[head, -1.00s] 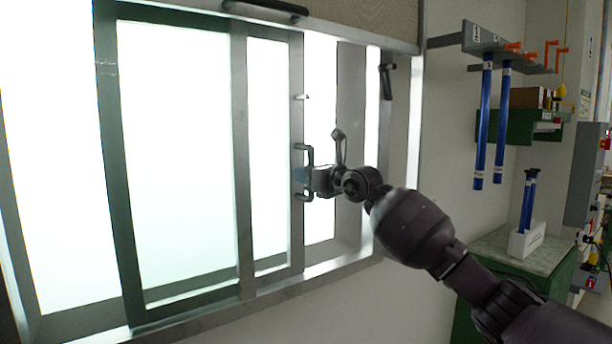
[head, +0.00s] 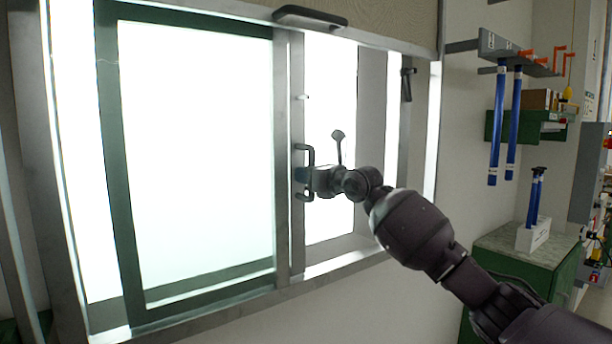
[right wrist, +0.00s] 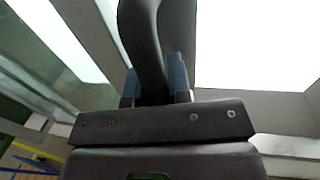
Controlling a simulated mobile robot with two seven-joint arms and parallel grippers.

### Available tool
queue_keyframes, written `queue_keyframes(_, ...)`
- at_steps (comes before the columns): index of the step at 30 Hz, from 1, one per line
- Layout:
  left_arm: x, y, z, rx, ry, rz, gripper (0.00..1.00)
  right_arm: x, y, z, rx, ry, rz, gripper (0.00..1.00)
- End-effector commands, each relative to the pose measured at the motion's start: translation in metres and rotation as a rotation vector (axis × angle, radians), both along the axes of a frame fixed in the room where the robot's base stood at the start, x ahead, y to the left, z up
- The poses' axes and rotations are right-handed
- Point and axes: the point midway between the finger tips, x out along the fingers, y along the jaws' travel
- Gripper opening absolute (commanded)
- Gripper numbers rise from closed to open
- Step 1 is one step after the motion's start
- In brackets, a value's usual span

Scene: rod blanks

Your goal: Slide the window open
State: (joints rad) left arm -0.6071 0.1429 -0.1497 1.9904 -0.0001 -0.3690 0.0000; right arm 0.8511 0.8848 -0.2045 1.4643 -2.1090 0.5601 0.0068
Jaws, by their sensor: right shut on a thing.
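The window has a sliding sash whose grey upright stile (head: 283,225) carries a dark bow-shaped handle (head: 310,151). My right gripper (head: 304,175) is shut on this handle, reaching it from the right. In the right wrist view the blue-grey fingertips sit on both sides of the dark handle bar (right wrist: 145,40). A bright gap (head: 329,215) lies between the sash stile and the right side of the window frame. The dark green-framed pane (head: 195,150) fills the left of the window. My left gripper is not in view.
A roller blind (head: 385,18) with a dark pull bar (head: 310,17) hangs over the window's top. A dark lever (head: 406,84) is on the right jamb. Blue rods (head: 497,125) hang from a wall rack at right, above a green cabinet (head: 560,264) with a white rod holder (head: 533,235).

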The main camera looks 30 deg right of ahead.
Motion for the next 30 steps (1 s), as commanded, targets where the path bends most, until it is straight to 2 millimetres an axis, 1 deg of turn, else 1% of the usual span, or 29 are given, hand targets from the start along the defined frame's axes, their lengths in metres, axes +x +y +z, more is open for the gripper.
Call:
queue_keyframes(14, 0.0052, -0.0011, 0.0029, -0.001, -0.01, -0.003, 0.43, -0.0001, 0.001, 0.0005, 0.0, -0.001, 0.002, 0.0)
queue_keyframes(15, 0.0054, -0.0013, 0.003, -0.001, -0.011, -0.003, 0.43, -0.0001, 0.001, 0.0006, 0.0, -0.001, 0.002, 0.2)
queue_keyframes(20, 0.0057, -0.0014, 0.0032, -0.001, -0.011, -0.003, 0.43, -0.0001, 0.0007, 0.0005, 0.0, -0.001, 0.001, 0.44)
queue_keyframes(30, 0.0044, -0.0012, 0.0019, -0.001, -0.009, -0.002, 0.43, -0.0025, -0.0011, -0.0001, 0.0, 0.0, 0.0, 0.44)
